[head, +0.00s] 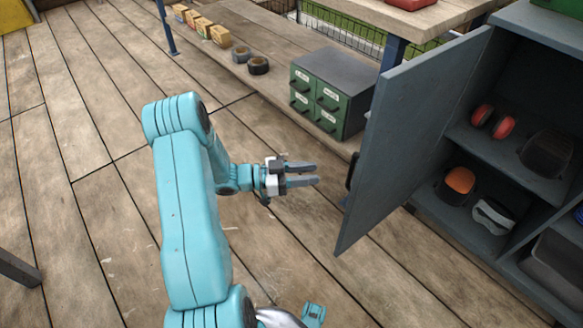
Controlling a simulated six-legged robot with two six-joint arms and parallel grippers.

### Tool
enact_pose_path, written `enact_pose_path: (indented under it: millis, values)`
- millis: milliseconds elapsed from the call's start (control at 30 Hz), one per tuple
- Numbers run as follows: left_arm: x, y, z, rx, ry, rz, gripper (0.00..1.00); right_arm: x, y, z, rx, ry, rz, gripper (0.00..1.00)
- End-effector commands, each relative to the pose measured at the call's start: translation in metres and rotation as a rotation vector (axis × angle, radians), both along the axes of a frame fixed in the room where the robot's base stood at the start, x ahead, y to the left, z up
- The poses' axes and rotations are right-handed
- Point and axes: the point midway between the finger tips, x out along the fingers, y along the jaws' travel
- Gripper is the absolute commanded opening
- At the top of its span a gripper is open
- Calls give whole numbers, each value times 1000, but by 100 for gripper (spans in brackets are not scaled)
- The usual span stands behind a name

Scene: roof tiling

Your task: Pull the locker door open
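The grey locker door (412,140) stands swung open toward me, hinged at the locker's left side. A dark handle (352,171) shows at its free edge, on the outer face. The locker (505,178) is at the right, with its shelves visible. My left gripper (316,174) is to the left of the door, pointing right toward the handle. Its two fingers are apart with nothing between them, and a gap separates them from the handle. My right gripper does not show clearly; only a small teal piece of an arm is at the bottom.
Red ear muffs (493,121), an orange-and-black item (458,185) and grey goggles (492,214) sit on locker shelves. A green drawer cabinet (332,92) stands behind the door. Black tape rolls (258,66) and small boxes (203,27) lie farther back.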

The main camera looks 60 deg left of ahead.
Motion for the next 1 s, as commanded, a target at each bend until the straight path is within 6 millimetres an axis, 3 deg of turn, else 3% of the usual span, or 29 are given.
enact_pose_path:
  millis: [100, 300, 1000]
  values:
    - [-21, 13, 2, 0, 1, 4, 35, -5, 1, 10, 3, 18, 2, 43]
    - [-37, 22, 0, 1, 0, 1, 35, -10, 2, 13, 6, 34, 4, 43]
    - [-39, 23, 0, 1, 0, 0, 35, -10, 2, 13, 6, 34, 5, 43]
